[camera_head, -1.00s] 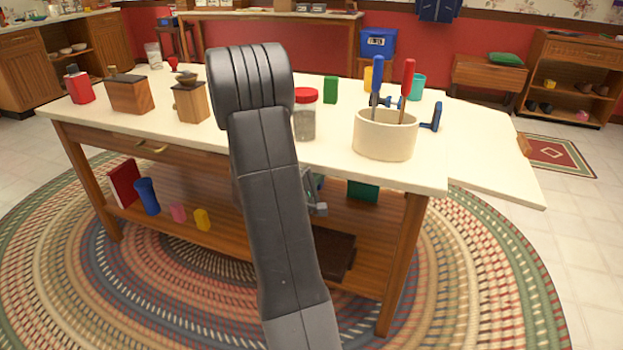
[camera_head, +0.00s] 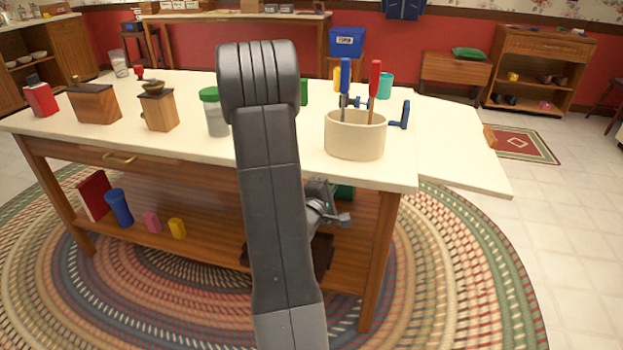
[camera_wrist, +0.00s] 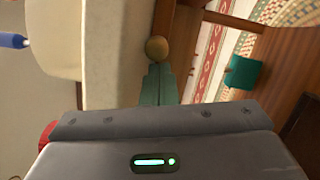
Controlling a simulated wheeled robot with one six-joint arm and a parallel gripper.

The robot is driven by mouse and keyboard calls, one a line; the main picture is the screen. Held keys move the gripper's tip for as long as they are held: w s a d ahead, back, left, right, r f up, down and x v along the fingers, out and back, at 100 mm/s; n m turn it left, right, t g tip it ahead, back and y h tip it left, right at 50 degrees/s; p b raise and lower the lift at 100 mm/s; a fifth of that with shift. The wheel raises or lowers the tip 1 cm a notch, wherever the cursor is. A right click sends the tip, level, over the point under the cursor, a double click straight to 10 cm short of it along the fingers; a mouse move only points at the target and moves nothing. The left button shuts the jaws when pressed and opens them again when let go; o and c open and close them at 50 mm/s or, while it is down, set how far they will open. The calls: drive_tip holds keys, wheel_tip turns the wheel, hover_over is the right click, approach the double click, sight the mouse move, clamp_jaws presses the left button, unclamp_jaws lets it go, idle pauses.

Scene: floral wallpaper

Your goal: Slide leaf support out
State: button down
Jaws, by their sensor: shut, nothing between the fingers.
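The wooden table (camera_head: 340,178) has a pale top, and its leaf (camera_head: 460,160) extends at the right, sloping slightly down. In the wrist view a round wooden knob (camera_wrist: 157,48) sits by the wooden edge under the pale top; I take it for the leaf support's knob. My gripper (camera_wrist: 158,72) is shut and empty, its greenish fingers pointing at the knob and very close below it in the picture. Whether they touch cannot be told. In the head view my arm hides most of the gripper, low in front of the table, and the knob cannot be made out.
A cream crock (camera_head: 355,138) with blue and red-handled tools stands near the front right corner. A green-lidded jar (camera_head: 214,112) and wooden boxes stand further left. The lower shelf (camera_head: 205,240) holds several small items.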

drive_tip(key=d, duration=0.1)
drive_tip(key=s+d, duration=0.1)
drive_tip(key=d, duration=0.2)
drive_tip(key=shift+s+d, duration=0.3)
drive_tip(key=shift+d, duration=0.1)
